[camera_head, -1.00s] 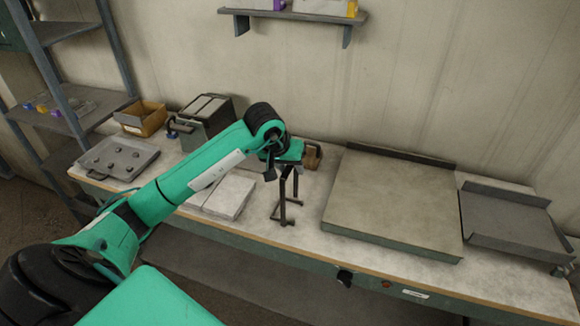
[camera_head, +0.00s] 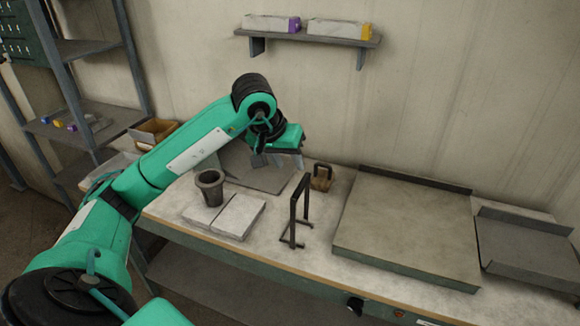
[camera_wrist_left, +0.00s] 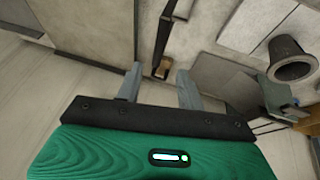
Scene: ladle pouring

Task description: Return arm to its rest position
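My left arm reaches in from the left in the head view, bent over the workbench. Its gripper (camera_head: 272,160) points down above the bench, left of a dark upright frame stand (camera_head: 293,210). In the left wrist view the gripper's two grey fingers (camera_wrist_left: 158,88) are apart with nothing between them, so it is open. A dark grey crucible-like cup (camera_head: 210,188) stands upright by the pale flat blocks (camera_head: 238,216); the cup also shows at the right of the wrist view (camera_wrist_left: 292,62). My right gripper is not in view.
A small brown block-like object with a handle (camera_head: 322,178) sits behind the stand. A large flat tray (camera_head: 405,225) and a smaller grey tray (camera_head: 525,245) lie to the right. A wall shelf (camera_head: 308,37) is above; a metal rack (camera_head: 75,128) stands left.

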